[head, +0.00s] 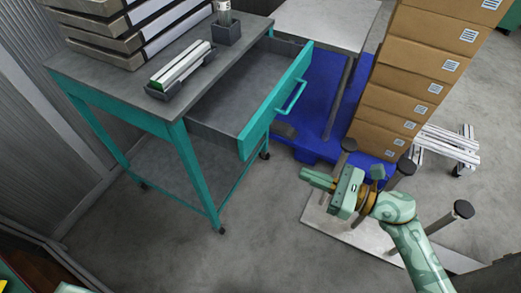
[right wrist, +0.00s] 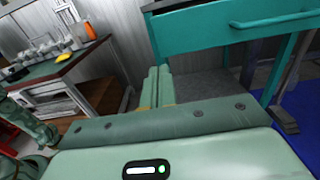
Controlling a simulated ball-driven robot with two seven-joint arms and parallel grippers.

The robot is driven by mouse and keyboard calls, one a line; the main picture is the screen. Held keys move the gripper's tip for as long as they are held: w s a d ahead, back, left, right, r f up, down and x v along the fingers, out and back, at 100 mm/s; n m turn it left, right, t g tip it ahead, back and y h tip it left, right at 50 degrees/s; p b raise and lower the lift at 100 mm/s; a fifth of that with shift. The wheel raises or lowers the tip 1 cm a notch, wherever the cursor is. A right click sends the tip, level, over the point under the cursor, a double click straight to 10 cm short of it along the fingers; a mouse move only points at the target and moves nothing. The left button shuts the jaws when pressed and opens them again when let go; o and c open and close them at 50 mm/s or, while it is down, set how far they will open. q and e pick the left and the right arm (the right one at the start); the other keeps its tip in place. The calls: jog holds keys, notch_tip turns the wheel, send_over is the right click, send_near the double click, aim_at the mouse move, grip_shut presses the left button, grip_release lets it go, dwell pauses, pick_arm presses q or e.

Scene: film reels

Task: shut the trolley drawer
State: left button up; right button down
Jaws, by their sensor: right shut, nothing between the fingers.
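The teal trolley (head: 152,122) stands at the left with its drawer (head: 235,108) pulled well out to the right. The teal drawer front (head: 262,122) carries a bar handle (head: 292,95). The drawer's visible inside is bare. My right gripper (head: 304,174) is shut and empty, to the right of and nearer than the drawer front, apart from it. In the right wrist view the closed fingers (right wrist: 158,76) point towards the trolley, with the drawer front (right wrist: 230,30) and handle (right wrist: 275,18) above and to the right. My left gripper does not show.
On the trolley top are a tray of white strips (head: 180,72), a dark holder (head: 227,30) and stacked flat cases (head: 110,38). A blue pallet (head: 310,95) and stacked cartons (head: 415,75) stand behind the gripper. Dark-capped posts (head: 463,210) rise from a pale base near my right arm.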

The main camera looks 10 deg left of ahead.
aim_at(247, 149)
jog(key=b+x, duration=0.1)
jog(key=x, duration=1.2)
jog(key=shift+w+a+f, duration=0.1)
jog(key=shift+w+a, duration=0.15)
jog(key=shift+a, duration=0.05)
